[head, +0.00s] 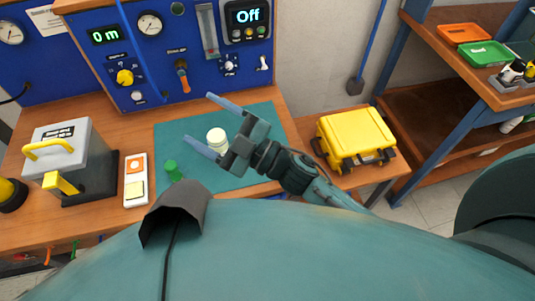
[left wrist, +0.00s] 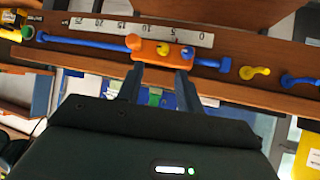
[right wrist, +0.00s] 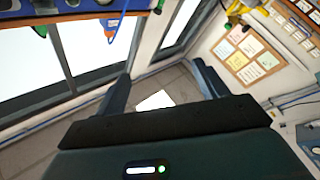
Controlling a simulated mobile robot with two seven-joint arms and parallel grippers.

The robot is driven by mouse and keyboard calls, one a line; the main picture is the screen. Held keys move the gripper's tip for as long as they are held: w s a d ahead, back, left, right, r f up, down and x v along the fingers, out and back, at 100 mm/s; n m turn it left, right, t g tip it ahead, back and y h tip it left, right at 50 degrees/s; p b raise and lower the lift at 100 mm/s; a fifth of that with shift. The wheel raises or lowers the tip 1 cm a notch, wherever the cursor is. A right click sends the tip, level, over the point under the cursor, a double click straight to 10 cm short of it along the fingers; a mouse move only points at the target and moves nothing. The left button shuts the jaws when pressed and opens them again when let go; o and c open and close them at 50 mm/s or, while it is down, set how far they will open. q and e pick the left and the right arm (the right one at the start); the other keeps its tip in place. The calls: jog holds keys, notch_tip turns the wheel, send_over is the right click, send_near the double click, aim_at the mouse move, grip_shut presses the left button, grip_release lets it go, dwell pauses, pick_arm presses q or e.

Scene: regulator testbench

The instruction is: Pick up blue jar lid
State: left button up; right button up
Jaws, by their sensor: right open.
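I cannot make out a blue jar lid in any view. In the head view, a small cream-white jar (head: 217,138) stands on the teal mat (head: 250,170). My right gripper (head: 199,118) is open and empty, its two fingers spread to the left over the mat, close to the jar. In the right wrist view its fingers (right wrist: 160,72) are wide apart with nothing between them. My left gripper is outside the head view. In the left wrist view its fingers (left wrist: 159,71) are apart, and I see nothing held between them.
A small green item (head: 172,168) is on the mat's left part. A white switch box (head: 136,190) and a grey box with yellow handles (head: 75,150) stand left. A yellow case (head: 355,135) is right. The blue instrument panel (head: 190,70) rises behind the mat.

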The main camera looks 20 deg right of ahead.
jog(key=s+a+r+n+g+y+b, duration=0.1)
jog(key=s+a+n+g, duration=0.25)
jog(key=n+g, duration=0.5)
jog(key=s+a+n+g+y+b, duration=0.15)
jog(key=a+n+g, duration=0.25)
jog(key=n+g, duration=0.45)
jog(key=w+d+f+n+h+b, duration=0.2)
jog(key=w+d+f+n+h, duration=0.25)
jog(key=d+f+h, duration=0.75)
jog(key=w+d+r+t+h, duration=0.3)
jog(key=w+d+r+h, duration=0.3)
jog(key=d, duration=0.3)
jog(key=shift+h, duration=0.55)
jog(key=f, duration=0.8)
jog(key=shift+s+a+f+p, duration=0.1)
jog(key=shift+s+p, duration=0.15)
jog(key=shift+p, duration=0.1)
jog(key=shift+f, duration=0.9)
notch_tip(320, 180, down, 4)
jog(key=shift+s+r+p, duration=0.1)
jog(key=shift+r+p, duration=0.05)
jog(key=shift+p, duration=0.45)
jog(key=shift+f, duration=0.35)
pick_arm(q)
jog(key=shift+w+d+f, duration=0.15)
jog(key=shift+d+f, duration=0.1)
jog(key=shift+d, duration=0.25)
pick_arm(e)
jog(key=c, duration=1)
jog(key=shift+c, duration=0.3)
